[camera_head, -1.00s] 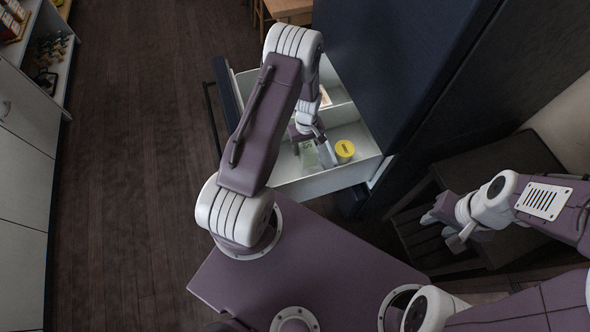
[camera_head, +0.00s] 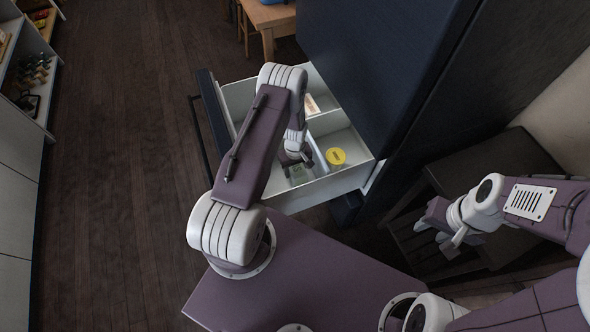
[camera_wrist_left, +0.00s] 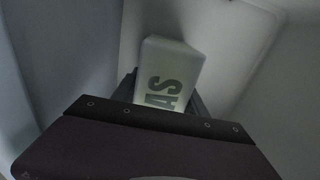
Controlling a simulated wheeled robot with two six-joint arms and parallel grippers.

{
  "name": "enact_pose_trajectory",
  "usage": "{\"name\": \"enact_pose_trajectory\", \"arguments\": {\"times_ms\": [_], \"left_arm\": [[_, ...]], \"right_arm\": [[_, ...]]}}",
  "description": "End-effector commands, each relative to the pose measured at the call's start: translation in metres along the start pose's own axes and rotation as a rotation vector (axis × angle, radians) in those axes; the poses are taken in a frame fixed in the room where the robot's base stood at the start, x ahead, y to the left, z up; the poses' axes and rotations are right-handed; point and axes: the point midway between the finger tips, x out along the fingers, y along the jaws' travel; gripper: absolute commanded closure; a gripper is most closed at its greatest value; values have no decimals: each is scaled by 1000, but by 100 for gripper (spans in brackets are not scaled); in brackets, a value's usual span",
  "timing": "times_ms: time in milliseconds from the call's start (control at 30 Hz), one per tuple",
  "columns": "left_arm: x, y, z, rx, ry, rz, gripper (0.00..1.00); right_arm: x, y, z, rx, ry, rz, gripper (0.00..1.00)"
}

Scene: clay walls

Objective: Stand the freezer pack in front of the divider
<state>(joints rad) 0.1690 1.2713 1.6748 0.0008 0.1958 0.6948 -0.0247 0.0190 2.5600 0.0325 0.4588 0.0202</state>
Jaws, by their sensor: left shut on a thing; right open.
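The freezer pack (camera_wrist_left: 172,68) is pale green with dark letters. In the left wrist view it sits between the fingers of my left gripper (camera_wrist_left: 163,98), which is shut on it. In the head view only a small green part of the pack (camera_head: 297,171) shows beneath my left gripper (camera_head: 301,161), inside the open freezer drawer (camera_head: 335,183). The divider (camera_head: 329,122) is a pale wall across the drawer, beyond the gripper and partly hidden by my left arm. I cannot tell whether the pack touches the drawer floor. My right gripper (camera_head: 444,238) is open and empty, outside the drawer.
A yellow round tub (camera_head: 335,156) stands in the near compartment, right of my left gripper. A small package (camera_head: 311,104) lies beyond the divider. The dark freezer body (camera_head: 375,75) rises at the drawer's right. A dark slatted stand (camera_head: 470,170) is near my right arm.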

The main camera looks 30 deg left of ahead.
Motion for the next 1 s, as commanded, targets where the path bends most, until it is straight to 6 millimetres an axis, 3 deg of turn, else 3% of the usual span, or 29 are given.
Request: {"name": "enact_pose_trajectory", "arguments": {"times_ms": [33,100,367,467,800,1000], "left_arm": [[1,0,0,0,0,0,41],[0,0,0,0,0,0,27],[0,0,0,0,0,0,27],[-9,0,0,0,1,0,27],[-93,1,-1,0,2,2,27],[-120,0,0,0,0,0,27]], "right_arm": [[1,0,0,0,0,0,60],[0,0,0,0,0,0,60],[0,0,0,0,0,0,60],[-6,0,-1,0,0,0,60],[-30,-1,-3,0,0,0,60],[-35,-1,-4,0,0,0,60]]}}
